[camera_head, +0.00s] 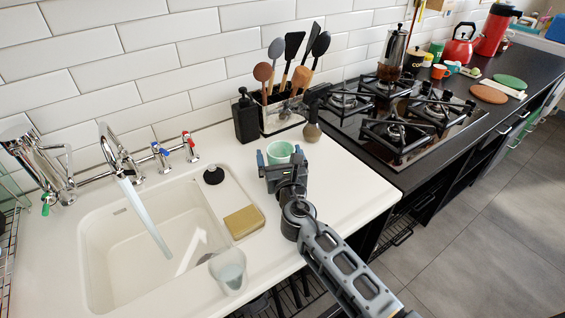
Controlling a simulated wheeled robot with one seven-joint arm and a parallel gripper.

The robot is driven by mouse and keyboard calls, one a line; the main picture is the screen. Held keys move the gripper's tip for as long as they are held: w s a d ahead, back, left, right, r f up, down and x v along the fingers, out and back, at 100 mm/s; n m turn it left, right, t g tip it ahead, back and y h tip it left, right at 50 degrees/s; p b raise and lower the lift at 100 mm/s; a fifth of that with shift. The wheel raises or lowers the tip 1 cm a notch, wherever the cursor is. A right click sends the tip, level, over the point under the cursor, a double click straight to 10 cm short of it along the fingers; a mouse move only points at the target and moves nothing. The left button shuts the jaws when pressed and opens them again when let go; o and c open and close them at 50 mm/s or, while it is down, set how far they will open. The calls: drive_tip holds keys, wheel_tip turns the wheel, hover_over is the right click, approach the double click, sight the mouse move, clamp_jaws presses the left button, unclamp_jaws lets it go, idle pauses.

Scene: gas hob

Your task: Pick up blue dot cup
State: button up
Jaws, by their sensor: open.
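A pale mint-green cup (280,151) stands upright on the white counter, right of the sink and in front of the utensil holder. My gripper (280,160) is open at this cup, its two fingers to the left and right of the cup's near side. I cannot tell whether the fingers touch it. The gripper hides the cup's lower part, and no dots can be made out on it. A clear cup or glass with a bluish-grey tint (228,272) is at the counter's front edge, near the sink; its pattern is also unclear.
A yellow sponge (244,221) lies by the sink (130,250). The gas hob (400,115) is to the right. Counter right of my gripper is clear.

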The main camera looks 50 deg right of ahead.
drive_tip(key=shift+d, duration=0.1)
drive_tip(key=shift+c, duration=0.2)
drive_tip(key=c, duration=1.1)
drive_tip(key=shift+c, duration=0.2)
